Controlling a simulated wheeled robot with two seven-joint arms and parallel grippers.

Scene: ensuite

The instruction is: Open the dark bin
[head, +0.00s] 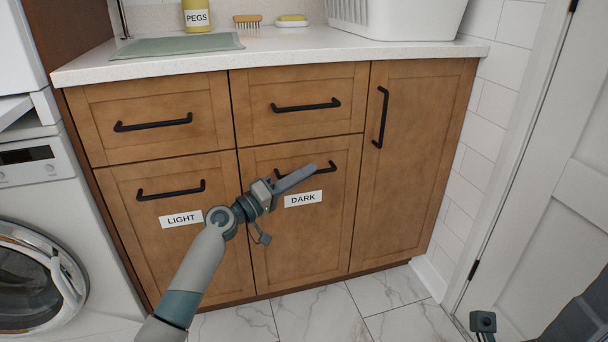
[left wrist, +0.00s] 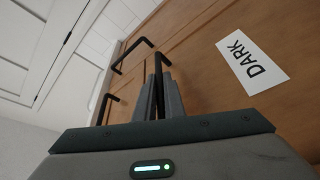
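The dark bin (head: 305,240) is the lower middle wooden front with the "DARK" label (head: 303,198); it looks closed, flush with its neighbours. Its black bar handle (head: 328,167) sits above the label. My left gripper (head: 306,172) reaches this handle and hides its middle. In the left wrist view the two fingers (left wrist: 159,92) stand close on either side of the black bar, which fills the narrow gap between them. The label also shows there (left wrist: 252,60). Part of my right gripper (head: 483,322) shows at the lower right, away from the cabinet; its fingers cannot be made out.
The "LIGHT" bin front (head: 190,250) is on the left, drawers above, and a tall door (head: 410,160) on the right. A washing machine (head: 45,230) stands at left, a white door (head: 550,200) at right. Tiled floor (head: 300,315) in front looks clear.

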